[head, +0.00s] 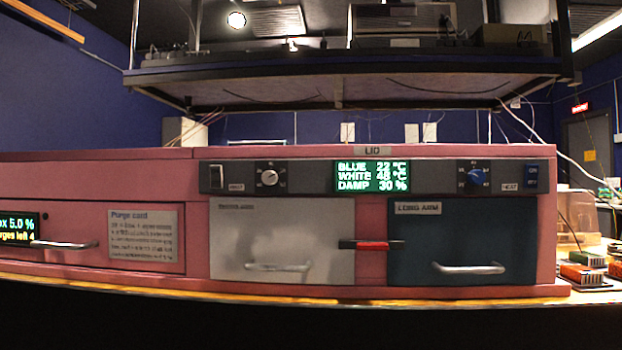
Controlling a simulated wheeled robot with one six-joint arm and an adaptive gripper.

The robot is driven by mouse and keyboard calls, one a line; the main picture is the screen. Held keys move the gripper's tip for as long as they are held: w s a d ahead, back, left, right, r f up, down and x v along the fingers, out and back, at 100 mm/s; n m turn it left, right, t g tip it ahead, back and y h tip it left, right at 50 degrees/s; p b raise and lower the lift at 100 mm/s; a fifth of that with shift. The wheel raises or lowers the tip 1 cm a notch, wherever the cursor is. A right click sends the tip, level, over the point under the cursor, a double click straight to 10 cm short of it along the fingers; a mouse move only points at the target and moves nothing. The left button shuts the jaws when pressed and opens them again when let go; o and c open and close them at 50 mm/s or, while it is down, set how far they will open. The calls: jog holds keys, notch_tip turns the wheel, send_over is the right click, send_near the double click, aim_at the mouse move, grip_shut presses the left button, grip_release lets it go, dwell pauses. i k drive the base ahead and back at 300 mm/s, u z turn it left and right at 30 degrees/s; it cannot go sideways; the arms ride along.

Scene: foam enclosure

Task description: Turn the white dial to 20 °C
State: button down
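The white dial (269,178) is a round knob on the dark control strip at the top of the pink enclosure, above the white drawer. Small marks ring it, too small to read. The green display (372,176) to its right reads BLUE 22 °C, WHITE 48 °C, DAMP 30 %. A blue dial (475,177) sits further right on the same strip. My gripper is not visible in the head view.
A rocker switch (217,177) is left of the white dial. A white drawer (282,230) and a dark blue drawer (462,235) have protruding bar handles. A red-and-black bar (371,245) lies between them. A shelf (345,80) overhangs above.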

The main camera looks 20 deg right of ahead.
aim_at(268, 177)
jog(key=u, duration=1.05)
jog(key=i, duration=0.45)
jog(key=z, duration=0.8)
